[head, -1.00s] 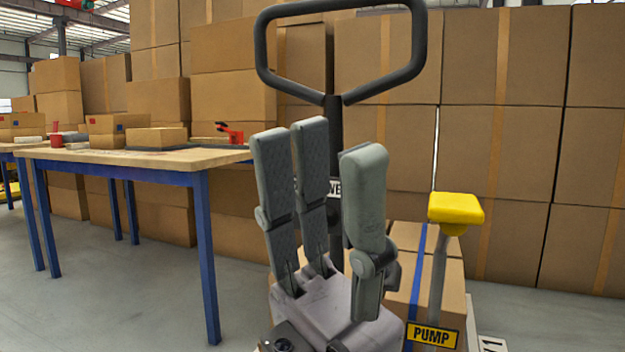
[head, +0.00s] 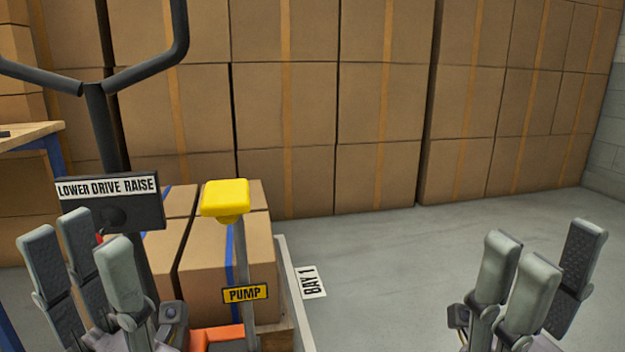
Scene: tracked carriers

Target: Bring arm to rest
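My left gripper (head: 85,268) is at the lower left, its grey fingers spread upward and apart, with nothing between them. It stands in front of the pallet truck's control plate (head: 115,205), marked "LOWER DRIVE RAISE", and hides part of it; whether it touches the plate I cannot tell. My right gripper (head: 535,275) is at the lower right over bare floor, its fingers spread and empty. The black tow handle (head: 100,110) rises at the left.
Taped cartons (head: 240,260) sit on the truck's load behind the pump lever. A "BAY 1" sign (head: 312,282) lies on the floor beside it. A wall of stacked boxes (head: 385,130) closes the back. A table (head: 30,134) stands at left. Grey floor at right is free.

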